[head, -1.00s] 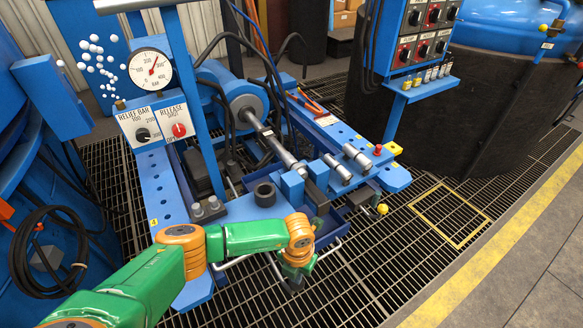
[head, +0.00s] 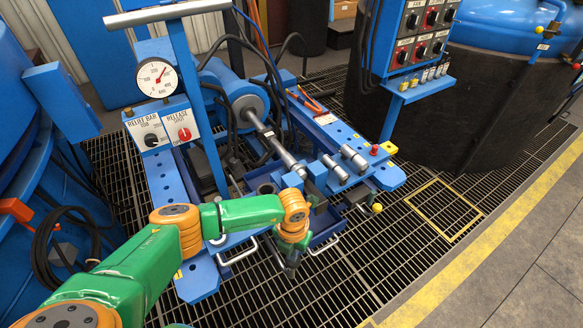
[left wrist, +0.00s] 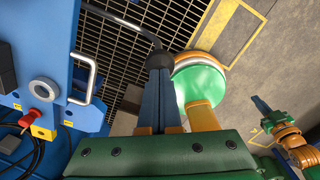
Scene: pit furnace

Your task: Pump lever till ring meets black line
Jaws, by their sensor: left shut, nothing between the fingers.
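My left gripper (head: 290,268) is in front of the blue press frame, below my orange wrist joint. In the left wrist view its fingers (left wrist: 160,85) are shut and point at a dark round knob (left wrist: 160,60). The knob ends a bent bright lever rod (left wrist: 128,22). It is at the fingertips; I cannot tell whether they touch. In the head view my arm hides the lever. A steel rod (head: 272,139) runs from the blue cylinder (head: 240,100); I cannot pick out the ring or black line. My right gripper (left wrist: 262,104) seems to show small in the left wrist view.
A pressure gauge (head: 157,77) with a red needle stands above the relief and release knobs (head: 165,129). A switch panel (head: 418,35) stands behind. A bright loop handle (left wrist: 84,80) is left of my fingers. The grating (head: 360,270) at front right is clear.

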